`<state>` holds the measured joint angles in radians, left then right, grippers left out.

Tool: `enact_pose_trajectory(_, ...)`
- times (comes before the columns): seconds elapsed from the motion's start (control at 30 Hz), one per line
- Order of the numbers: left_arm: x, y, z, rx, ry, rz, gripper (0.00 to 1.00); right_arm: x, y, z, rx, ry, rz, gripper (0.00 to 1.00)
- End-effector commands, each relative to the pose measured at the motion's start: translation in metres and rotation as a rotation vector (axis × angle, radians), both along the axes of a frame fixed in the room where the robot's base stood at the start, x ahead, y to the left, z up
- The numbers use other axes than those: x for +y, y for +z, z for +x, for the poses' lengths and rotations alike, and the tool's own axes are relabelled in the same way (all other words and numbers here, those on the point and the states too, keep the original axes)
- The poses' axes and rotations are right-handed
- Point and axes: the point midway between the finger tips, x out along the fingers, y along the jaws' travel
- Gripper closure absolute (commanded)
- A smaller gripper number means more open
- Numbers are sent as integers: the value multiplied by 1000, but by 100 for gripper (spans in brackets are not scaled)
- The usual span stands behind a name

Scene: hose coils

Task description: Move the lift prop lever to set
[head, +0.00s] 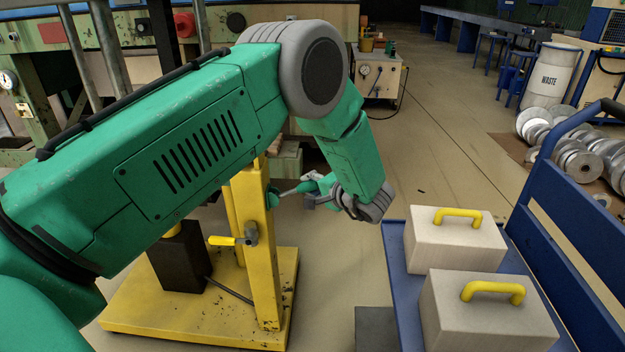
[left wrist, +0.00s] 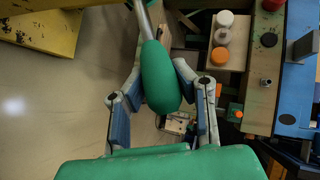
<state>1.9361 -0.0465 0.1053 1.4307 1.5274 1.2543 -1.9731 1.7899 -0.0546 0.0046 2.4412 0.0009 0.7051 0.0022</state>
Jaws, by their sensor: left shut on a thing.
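A lever with a thin metal rod and a rounded green grip (head: 316,184) sticks out to the right from the post of a yellow stand (head: 263,270). In the left wrist view the green grip (left wrist: 160,80) lies between the two fingers of my left gripper (left wrist: 160,68). My left gripper (head: 325,190) is shut on this grip, and my green arm crosses above the stand. A second, yellow-handled lever (head: 224,241) sits lower on the post, apart from the gripper. I can read no set mark. My right gripper is not in view.
A blue trolley (head: 393,240) at the right carries two pale blocks (head: 455,241) with yellow handles. Metal discs (head: 580,160) and a waste bin (head: 551,78) stand farther right. Green machinery (head: 40,60) fills the back left. The floor beyond the gripper is clear.

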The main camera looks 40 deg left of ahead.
Motion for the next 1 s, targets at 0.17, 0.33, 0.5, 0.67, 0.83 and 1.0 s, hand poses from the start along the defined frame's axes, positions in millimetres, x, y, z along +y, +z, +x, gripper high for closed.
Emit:
enact_pose_trajectory(0.17, -2, -2, -3, 3, 2, -6, 100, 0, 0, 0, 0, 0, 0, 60)
enact_pose_trajectory(0.33, -1, -2, -3, 4, 1, -5, 66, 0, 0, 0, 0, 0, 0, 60)
enact_pose_trajectory(0.5, -1, -2, -2, 3, 1, -6, 53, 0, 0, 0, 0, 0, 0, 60)
enact_pose_trajectory(0.67, 0, -3, -1, 2, 0, -7, 53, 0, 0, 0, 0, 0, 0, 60)
enact_pose_trajectory(0.83, -11, 1, -3, 1, -2, -8, 53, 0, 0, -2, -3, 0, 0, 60)
enact_pose_trajectory(1.0, -41, 12, -11, 2, -3, -7, 53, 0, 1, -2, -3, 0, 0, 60)
